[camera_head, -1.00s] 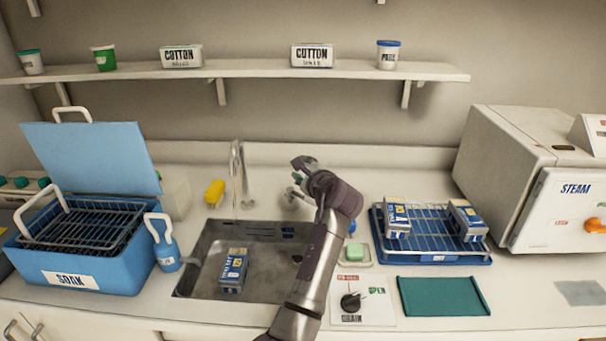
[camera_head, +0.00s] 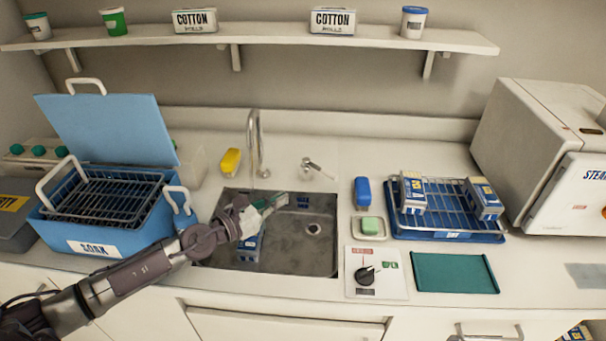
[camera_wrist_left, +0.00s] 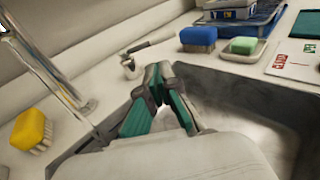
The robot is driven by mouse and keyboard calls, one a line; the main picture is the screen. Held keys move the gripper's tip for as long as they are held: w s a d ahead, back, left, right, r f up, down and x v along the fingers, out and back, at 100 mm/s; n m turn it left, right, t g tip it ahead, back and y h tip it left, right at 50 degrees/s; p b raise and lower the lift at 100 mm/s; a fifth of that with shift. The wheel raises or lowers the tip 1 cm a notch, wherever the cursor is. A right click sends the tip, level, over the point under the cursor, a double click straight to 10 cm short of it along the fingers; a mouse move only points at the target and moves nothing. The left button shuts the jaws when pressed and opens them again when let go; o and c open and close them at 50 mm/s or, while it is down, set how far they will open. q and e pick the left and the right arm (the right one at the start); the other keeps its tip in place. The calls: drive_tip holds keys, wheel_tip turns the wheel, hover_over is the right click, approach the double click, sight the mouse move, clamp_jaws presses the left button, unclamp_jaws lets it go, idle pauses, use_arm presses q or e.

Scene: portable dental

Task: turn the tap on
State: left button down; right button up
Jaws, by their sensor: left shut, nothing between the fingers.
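The chrome tap spout (camera_head: 262,145) rises behind the sink. A thin pale line hangs at its front; I cannot tell whether it is water. The tap lever (camera_head: 318,167) stands on the counter to the right of the spout, its handle pointing right. It also shows in the wrist view (camera_wrist_left: 147,46), beyond my fingers. My left gripper (camera_head: 277,201) is over the sink, in front of and below the lever, apart from it. Its green-padded fingers (camera_wrist_left: 160,80) are shut and empty. My right gripper is not in view.
The sink (camera_head: 312,255) holds a blue-and-white pack (camera_head: 249,250), partly hidden by my gripper. A yellow brush (camera_head: 230,161) is left of the spout. A blue brush (camera_head: 362,192) and green soap (camera_head: 370,225) sit right of the sink. The blue soak tub (camera_head: 150,225) is at left.

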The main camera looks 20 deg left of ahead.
sight(320, 169)
use_arm(q)
drive_tip(key=p+x, duration=0.1)
drive_tip(key=x, duration=1.2)
drive_tip(key=shift+d, duration=0.4)
drive_tip(key=shift+w, duration=0.1)
drive_tip(key=shift+w+d, duration=0.7)
